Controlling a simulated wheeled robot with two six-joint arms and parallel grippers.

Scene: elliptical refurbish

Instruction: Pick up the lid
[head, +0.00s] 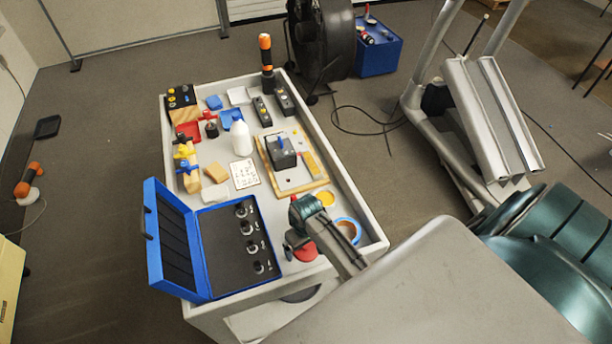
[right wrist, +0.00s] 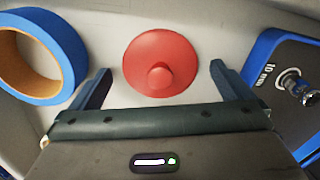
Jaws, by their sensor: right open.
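A red round lid with a knob on top (right wrist: 160,50) lies flat on the light cart surface in the right wrist view. In the head view the lid (head: 306,253) is at the cart's near end, partly hidden by my right gripper (head: 297,239). The fingers of my right gripper, also in the right wrist view (right wrist: 160,70), are open, one on each side of the lid. They look apart from it, with a gap on both sides. My left gripper is not in view.
A blue tape roll (right wrist: 68,58) lies left of the lid in the wrist view. A white cart rim (head: 350,180) borders the surface. Bottle (head: 242,138) and several tools stand farther back.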

